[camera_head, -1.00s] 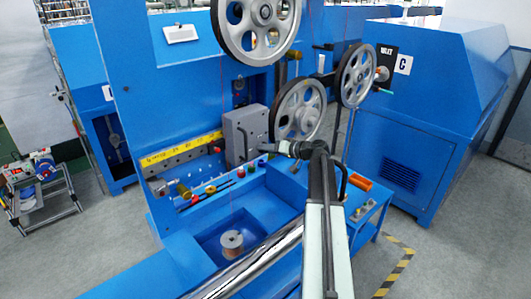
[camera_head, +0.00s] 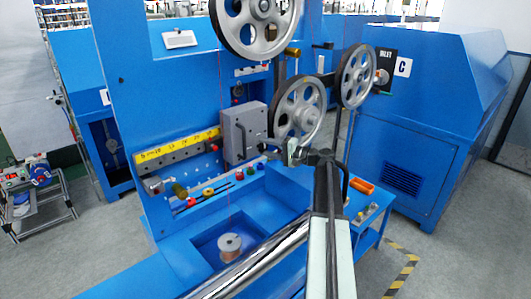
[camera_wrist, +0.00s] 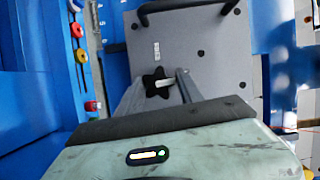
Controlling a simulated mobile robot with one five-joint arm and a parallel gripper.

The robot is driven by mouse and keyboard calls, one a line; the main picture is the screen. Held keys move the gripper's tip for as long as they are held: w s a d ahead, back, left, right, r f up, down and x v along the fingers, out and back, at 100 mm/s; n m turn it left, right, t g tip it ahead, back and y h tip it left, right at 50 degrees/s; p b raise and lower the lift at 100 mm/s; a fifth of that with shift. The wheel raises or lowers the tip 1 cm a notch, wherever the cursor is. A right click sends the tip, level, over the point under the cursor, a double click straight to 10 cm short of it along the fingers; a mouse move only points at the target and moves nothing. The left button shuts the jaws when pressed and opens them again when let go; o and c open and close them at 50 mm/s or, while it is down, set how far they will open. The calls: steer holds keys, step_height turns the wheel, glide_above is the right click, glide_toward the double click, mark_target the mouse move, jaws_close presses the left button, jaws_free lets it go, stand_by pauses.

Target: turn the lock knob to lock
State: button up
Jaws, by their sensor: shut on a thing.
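A black star-shaped lock knob (camera_wrist: 157,82) sits on the face of a grey box (camera_wrist: 195,45) in the wrist view, with a pale stem or pin at its middle. The two fingers of my gripper (camera_wrist: 158,88) lie on either side of the knob and are shut on it. In the head view the grey box (camera_head: 237,143) is mounted on the blue machine panel. There my gripper (camera_head: 266,150) reaches the box's lower right side, and the knob itself is too small or hidden to make out.
Large spoked pulleys (camera_head: 297,110) hang just above and right of my gripper. A black handle (camera_wrist: 188,8) stands out from the grey box. Coloured knobs (camera_wrist: 80,30) line the panel at left. A wire spool (camera_head: 230,246) sits in a recess below.

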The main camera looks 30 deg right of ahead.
steer(key=shift+f+m, duration=0.1)
steer(key=shift+m, duration=0.4)
steer(key=o, duration=1.4)
steer(key=v, duration=0.8)
steer(key=shift+f, duration=0.15)
